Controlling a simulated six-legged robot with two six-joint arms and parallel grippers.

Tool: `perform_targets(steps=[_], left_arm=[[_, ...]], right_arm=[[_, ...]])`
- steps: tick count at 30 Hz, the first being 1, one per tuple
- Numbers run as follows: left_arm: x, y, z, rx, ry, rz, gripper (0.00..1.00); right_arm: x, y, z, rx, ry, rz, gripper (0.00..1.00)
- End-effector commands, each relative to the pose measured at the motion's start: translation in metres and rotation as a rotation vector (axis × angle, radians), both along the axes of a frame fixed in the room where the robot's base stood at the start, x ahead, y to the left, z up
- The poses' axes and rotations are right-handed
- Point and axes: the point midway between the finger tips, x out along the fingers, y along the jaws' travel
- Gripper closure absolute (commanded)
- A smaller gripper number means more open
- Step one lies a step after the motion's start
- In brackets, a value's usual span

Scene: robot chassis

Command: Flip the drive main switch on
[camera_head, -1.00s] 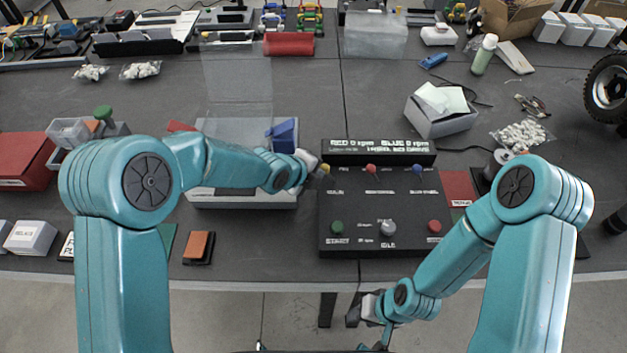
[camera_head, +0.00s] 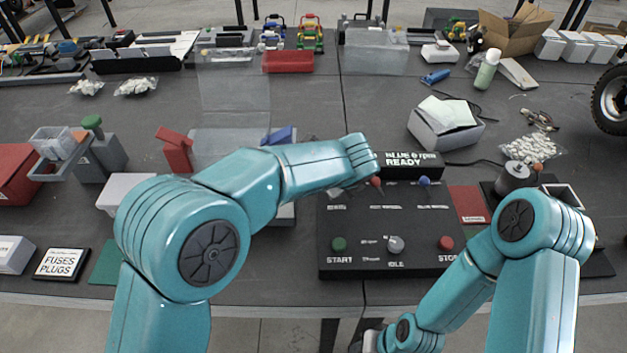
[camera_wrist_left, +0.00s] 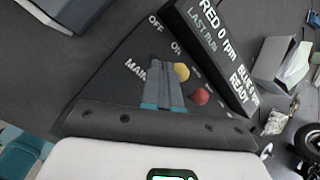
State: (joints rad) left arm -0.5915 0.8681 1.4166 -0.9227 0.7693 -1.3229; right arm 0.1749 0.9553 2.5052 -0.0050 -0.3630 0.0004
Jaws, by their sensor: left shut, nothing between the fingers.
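The black control panel (camera_head: 365,262) lies on the bench with a display bar behind it. In the left wrist view the yellow knob (camera_wrist_left: 182,71) of the main switch shows beside the MAIN, OFF and ON labels, nearer ON than OFF; its lever base is hidden. My left gripper (camera_wrist_left: 163,66) is shut and empty, its fingertips close against the knob's left side; contact cannot be told. In the head view my left wrist hides this gripper and the knob. The display (camera_wrist_left: 222,45) reads RED 0 rpm, LAST RUN, BLUE 0 rpm, READY. My right gripper (camera_head: 369,341) is mostly cut off at the bottom edge.
A red knob (camera_head: 376,181) and a blue knob (camera_head: 424,181) stand on the panel. A green START button (camera_head: 339,244), grey IDLE knob (camera_head: 396,244) and red STOP button (camera_head: 445,244) line its front. A grey box (camera_head: 440,140) stands behind right.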

Motion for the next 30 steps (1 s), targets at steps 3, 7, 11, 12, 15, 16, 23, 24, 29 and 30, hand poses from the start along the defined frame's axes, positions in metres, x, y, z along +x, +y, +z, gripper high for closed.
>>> perform_targets(steps=[3, 7, 11, 12, 15, 16, 23, 24, 29, 30], left_arm=[[0.001, 0.003, -0.001, -0.005, -0.001, 0.004, 1.00], [0.001, 0.003, 0.000, -0.006, 0.000, 0.003, 1.00], [0.001, 0.003, 0.006, -0.007, -0.001, 0.003, 1.00], [0.001, 0.003, 0.008, -0.007, -0.001, 0.003, 1.00], [0.001, 0.003, 0.013, -0.007, 0.000, 0.002, 1.00], [0.001, 0.003, 0.015, -0.007, 0.000, 0.002, 1.00], [0.001, 0.003, 0.015, -0.007, 0.000, 0.002, 1.00], [0.001, 0.003, 0.015, -0.007, 0.000, 0.002, 1.00], [0.000, 0.003, 0.016, -0.007, 0.000, 0.002, 1.00], [0.000, 0.003, 0.017, -0.007, 0.000, 0.002, 1.00]], right_arm=[[-0.001, 0.000, -0.003, 0.000, 0.002, 0.000, 0.57], [-0.001, 0.000, -0.002, 0.000, 0.002, 0.000, 0.57], [-0.001, 0.000, 0.003, 0.000, 0.002, 0.000, 0.57], [0.000, 0.000, 0.006, 0.000, 0.002, 0.000, 0.57], [-0.001, 0.000, 0.011, 0.000, 0.002, 0.000, 0.57], [-0.001, 0.000, 0.012, 0.000, 0.002, 0.000, 0.57], [0.000, 0.000, 0.012, 0.000, 0.002, 0.000, 0.57], [0.000, 0.000, 0.012, 0.000, 0.002, 0.000, 0.57], [0.000, 0.000, 0.013, 0.000, 0.002, 0.000, 0.57], [0.000, 0.000, 0.014, 0.000, 0.002, 0.000, 0.57]])
